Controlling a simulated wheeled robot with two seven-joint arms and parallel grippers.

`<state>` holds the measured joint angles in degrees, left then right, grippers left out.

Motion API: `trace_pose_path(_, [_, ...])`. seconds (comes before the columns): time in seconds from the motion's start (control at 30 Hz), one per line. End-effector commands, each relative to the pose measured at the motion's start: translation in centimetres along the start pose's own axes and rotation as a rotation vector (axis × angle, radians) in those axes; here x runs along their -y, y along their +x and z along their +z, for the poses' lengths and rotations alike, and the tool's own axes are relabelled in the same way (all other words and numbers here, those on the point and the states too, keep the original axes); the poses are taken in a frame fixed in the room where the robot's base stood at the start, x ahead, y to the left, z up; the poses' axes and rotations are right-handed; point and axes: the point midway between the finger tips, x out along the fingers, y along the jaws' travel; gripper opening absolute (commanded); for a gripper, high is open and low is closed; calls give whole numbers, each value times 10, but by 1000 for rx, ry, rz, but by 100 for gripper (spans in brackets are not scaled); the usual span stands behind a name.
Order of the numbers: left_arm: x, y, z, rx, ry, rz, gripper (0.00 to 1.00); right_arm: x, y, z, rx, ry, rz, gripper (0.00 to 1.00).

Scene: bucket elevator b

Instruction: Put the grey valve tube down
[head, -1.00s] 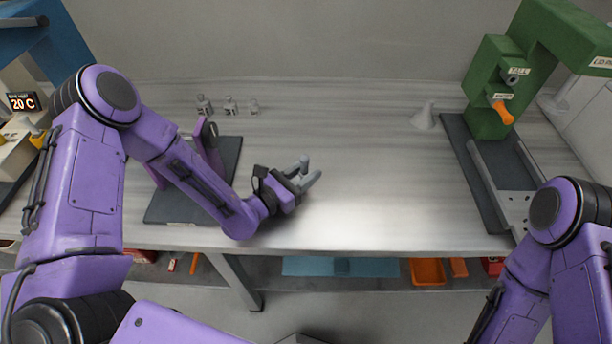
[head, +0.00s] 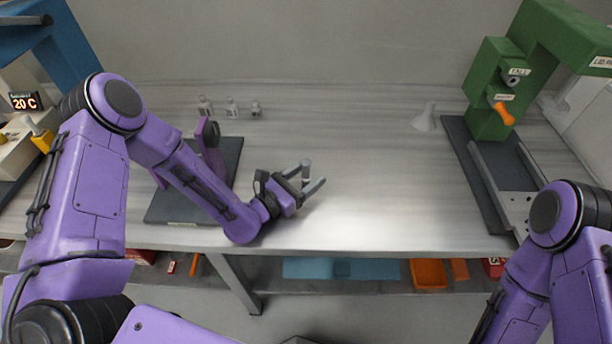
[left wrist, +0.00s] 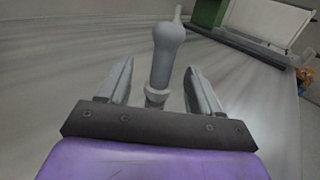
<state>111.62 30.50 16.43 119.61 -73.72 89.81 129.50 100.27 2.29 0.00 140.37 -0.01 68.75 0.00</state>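The grey valve tube (left wrist: 167,50) stands out in the left wrist view, with a rounded wide end and a narrow neck near the gripper. The tube's lower end is partly hidden. My right gripper is out of view; only part of that arm shows at lower right.
A grey cone (head: 425,118) stands at the back right, beside a green press-like station (head: 490,105) with an orange handle. A dark plate (head: 180,207) lies under my left arm. Several small grey parts (head: 232,108) stand behind. The middle of the table is clear.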

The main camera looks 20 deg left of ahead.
Motion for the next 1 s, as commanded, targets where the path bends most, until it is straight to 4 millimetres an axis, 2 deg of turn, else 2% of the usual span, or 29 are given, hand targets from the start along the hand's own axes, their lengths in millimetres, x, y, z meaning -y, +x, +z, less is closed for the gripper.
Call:
trace_pose_path(0.03, [4, -7, -17, -27, -12, -2, 64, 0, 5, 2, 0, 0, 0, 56])
trace_pose_path(0.17, [4, -8, -18, -28, -13, -2, 64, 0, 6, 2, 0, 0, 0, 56])
trace_pose_path(0.27, [4, -8, -10, -28, -13, -2, 64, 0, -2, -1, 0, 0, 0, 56])
trace_pose_path(0.33, [4, -9, 2, -29, -13, -2, 64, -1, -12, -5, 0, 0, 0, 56])
trace_pose_path(0.37, [2, -18, -8, -31, -15, 4, 64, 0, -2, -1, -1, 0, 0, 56])
trace_pose_path(0.4, [2, -28, -9, -28, -16, 5, 64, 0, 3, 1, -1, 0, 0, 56])
trace_pose_path(0.6, [1, -82, -4, -23, -16, 11, 64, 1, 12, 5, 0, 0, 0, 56])
trace_pose_path(0.7, [1, -103, 0, -20, -14, 8, 64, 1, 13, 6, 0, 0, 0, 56])
trace_pose_path(0.83, [2, -120, 2, -19, -10, 2, 64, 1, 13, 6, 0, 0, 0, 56])
trace_pose_path(1.0, [3, -125, 4, -17, -10, 0, 64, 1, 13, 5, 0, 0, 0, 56])
